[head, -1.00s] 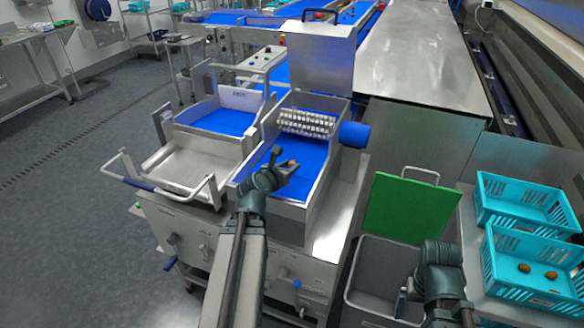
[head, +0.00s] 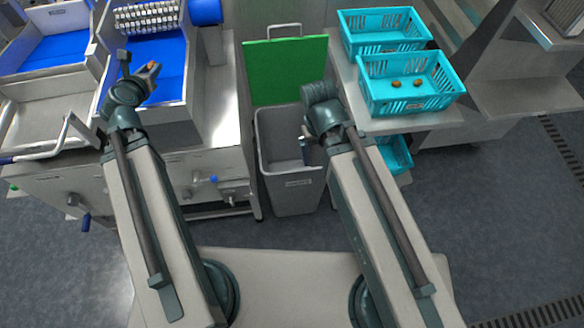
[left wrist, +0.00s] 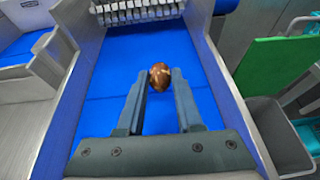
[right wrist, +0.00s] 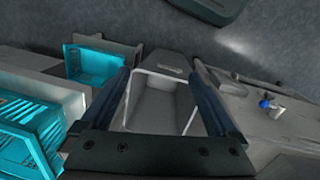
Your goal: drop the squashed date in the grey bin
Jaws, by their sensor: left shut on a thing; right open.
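The date (left wrist: 160,76) is brown, shiny and wrinkled. In the left wrist view it is between the fingertips of my left gripper (left wrist: 162,84), which is shut on it above the blue belt (left wrist: 155,115). In the head view my left gripper (head: 140,75) is over the blue channel at the left. The grey bin (head: 267,150) stands open between my two arms; its edge also shows in the left wrist view (left wrist: 285,135). My right gripper (head: 307,140) is open and empty over the bin's right side; the right wrist view shows the bin (right wrist: 155,105) between its fingers.
A green lid (head: 285,72) stands upright behind the bin. Turquoise crates (head: 405,105) are on a shelf at the right; the nearer holds two dates (head: 396,84). A steel machine wall (head: 200,130) lies between the channel and the bin.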

